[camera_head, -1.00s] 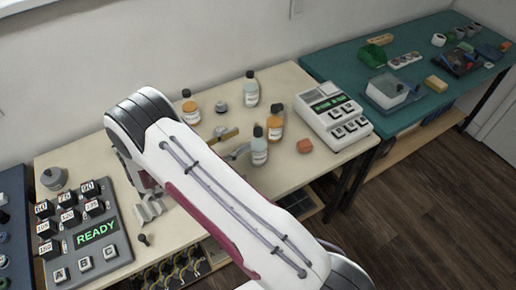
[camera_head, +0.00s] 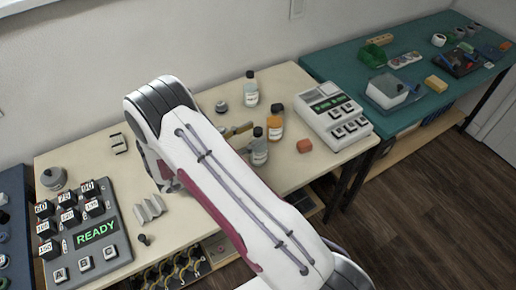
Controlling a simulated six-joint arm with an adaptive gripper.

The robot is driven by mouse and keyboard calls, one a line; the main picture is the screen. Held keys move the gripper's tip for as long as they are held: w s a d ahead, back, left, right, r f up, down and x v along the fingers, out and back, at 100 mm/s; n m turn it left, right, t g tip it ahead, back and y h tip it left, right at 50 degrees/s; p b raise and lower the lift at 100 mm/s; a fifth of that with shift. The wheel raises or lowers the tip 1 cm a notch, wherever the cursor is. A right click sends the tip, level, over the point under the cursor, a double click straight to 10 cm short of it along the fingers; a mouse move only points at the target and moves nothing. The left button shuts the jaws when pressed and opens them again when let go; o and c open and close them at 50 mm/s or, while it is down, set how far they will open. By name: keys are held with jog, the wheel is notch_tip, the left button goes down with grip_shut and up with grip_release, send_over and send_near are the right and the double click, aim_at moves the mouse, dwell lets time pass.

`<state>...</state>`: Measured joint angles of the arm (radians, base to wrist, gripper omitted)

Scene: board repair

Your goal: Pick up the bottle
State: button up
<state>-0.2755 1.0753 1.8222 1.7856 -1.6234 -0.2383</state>
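Several small bottles stand on the cream bench. A pale bottle with a dark cap (camera_head: 251,88) stands at the back. An orange bottle with a white label (camera_head: 274,125) stands in front of it, to the right. A grey bottle with a dark cap (camera_head: 259,150) stands beside the orange one, partly covered by my arm. The orange bottle farther left, seen earlier, is now hidden behind my arm. My white and maroon arm reaches across the bench and hides my gripper, so its fingers and any grasp cannot be seen.
A grey keypad showing READY (camera_head: 103,254) lies at the left, near a folded grey part (camera_head: 150,207). A teal bench (camera_head: 440,62) holds parts at the back right.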

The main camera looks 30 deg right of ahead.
jog(key=shift+d, duration=1.3)
grip_shut()
